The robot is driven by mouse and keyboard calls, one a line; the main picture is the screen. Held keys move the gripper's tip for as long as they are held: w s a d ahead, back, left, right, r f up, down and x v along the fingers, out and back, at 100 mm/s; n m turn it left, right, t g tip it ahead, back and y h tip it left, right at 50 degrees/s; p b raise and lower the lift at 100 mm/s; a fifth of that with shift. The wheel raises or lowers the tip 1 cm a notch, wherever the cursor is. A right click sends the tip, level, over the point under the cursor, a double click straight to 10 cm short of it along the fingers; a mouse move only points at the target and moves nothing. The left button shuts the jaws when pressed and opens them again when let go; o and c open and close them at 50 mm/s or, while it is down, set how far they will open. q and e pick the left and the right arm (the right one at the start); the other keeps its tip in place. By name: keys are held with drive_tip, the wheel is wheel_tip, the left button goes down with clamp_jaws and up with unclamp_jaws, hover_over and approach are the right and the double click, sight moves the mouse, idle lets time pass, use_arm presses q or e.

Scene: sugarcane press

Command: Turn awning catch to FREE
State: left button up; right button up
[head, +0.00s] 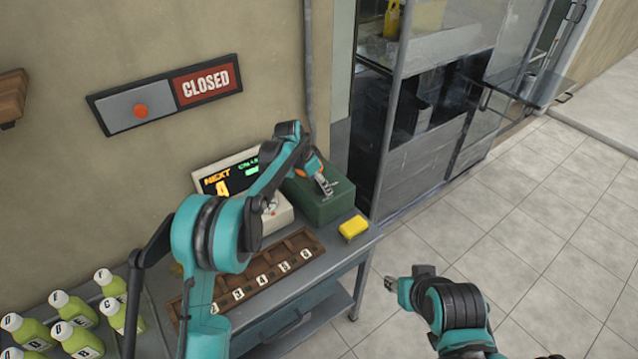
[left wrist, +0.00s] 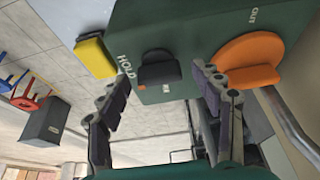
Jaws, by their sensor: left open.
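The green box (head: 338,207) stands on the counter's right end in the head view and fills the upper left wrist view (left wrist: 190,30). On it, a black knob (left wrist: 158,71), apparently the catch, sits beside the word HOLD. No FREE label is visible. An orange round part (left wrist: 245,62) sits to the right in that view, near the word OUT. My left gripper (head: 326,186) is at the box; its open fingers (left wrist: 165,88) lie on either side of the knob in the wrist view, with contact unclear. My right gripper (head: 390,284) is over the floor, away from the box.
A yellow block (head: 353,227) lies on the counter right of the box. A numbered wooden rack (head: 300,238), a display unit (head: 222,172) and green bottles (head: 75,340) share the counter. A CLOSED sign (head: 206,84) hangs on the wall. Tiled floor is clear at right.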

use_arm(q)
drive_tip(key=c, duration=1.2)
drive_tip(key=shift+o, duration=0.2)
drive_tip(key=shift+n, duration=0.3)
drive_tip(key=n, duration=0.1)
drive_tip(key=n+t+y, duration=0.1)
drive_tip(key=n, duration=0.1)
drive_tip(key=shift+s+d+r+n+p, duration=0.1)
drive_tip(key=shift+s+n+p, duration=0.05)
drive_tip(key=shift+n+p, duration=0.2)
drive_tip(key=n+y, duration=0.1)
drive_tip(key=n, duration=0.1)
drive_tip(key=n+y, duration=0.1)
drive_tip(key=n, duration=0.1)
drive_tip(key=shift+d+t+p, duration=0.15)
drive_tip(key=shift+t+p, duration=0.25)
drive_tip(key=n+y, duration=0.1)
drive_tip(key=n, duration=0.1)
drive_tip(key=n+y+p, duration=0.1)
drive_tip(key=n, duration=0.2)
drive_tip(key=shift+d+n, duration=0.15)
drive_tip(key=shift+n, duration=0.2)
drive_tip(key=shift+n+g+y, duration=0.5)
drive_tip(key=shift+n+y, duration=0.2)
drive_tip(key=shift+n, duration=1.2)
drive_tip(key=shift+p, duration=0.3)
